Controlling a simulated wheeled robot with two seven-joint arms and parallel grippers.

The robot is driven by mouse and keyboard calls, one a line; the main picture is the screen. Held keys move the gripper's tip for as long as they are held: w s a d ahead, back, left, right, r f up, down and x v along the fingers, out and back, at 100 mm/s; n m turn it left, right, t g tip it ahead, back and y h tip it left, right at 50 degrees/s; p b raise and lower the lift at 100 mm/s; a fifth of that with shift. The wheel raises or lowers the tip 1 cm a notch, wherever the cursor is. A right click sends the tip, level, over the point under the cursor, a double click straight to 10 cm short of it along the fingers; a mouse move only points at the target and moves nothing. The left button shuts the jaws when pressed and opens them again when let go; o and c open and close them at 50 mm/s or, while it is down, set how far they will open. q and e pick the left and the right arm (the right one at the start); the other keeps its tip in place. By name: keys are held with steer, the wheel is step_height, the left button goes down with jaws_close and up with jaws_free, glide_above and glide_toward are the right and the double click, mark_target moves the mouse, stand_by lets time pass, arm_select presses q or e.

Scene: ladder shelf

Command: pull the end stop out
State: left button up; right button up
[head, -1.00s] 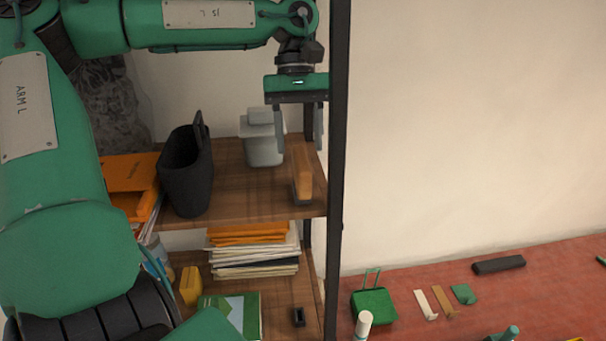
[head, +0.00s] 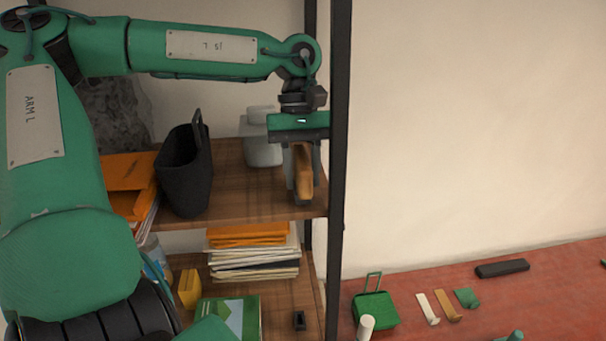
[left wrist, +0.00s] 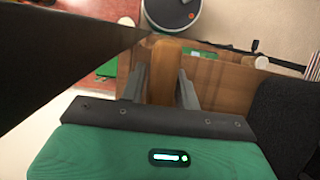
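The end stop (head: 304,172) is an upright orange-brown wooden block with a dark foot, at the right end of the upper shelf board (head: 240,190). My left gripper (head: 303,188) points down over it, one finger on each side of the block. In the left wrist view the fingers (left wrist: 160,88) are apart with the wooden block (left wrist: 161,70) between them. I see no clear grip on it; contact is hard to tell. My right gripper is in neither view.
A black shelf post (head: 338,170) stands close to the right of the gripper. A grey-white container (head: 262,150) is behind it. A black holder (head: 184,172) stands to the left. Papers (head: 253,262) lie on the lower board. Small items lie on the red table (head: 470,300).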

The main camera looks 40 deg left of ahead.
mark_target(303, 160)
arm_select(q)
jaws_close()
steer(key=shift+r, duration=0.45)
steer(key=shift+r, duration=0.25)
steer(key=shift+r+p, duration=0.8)
steer(key=shift+r, duration=3.35)
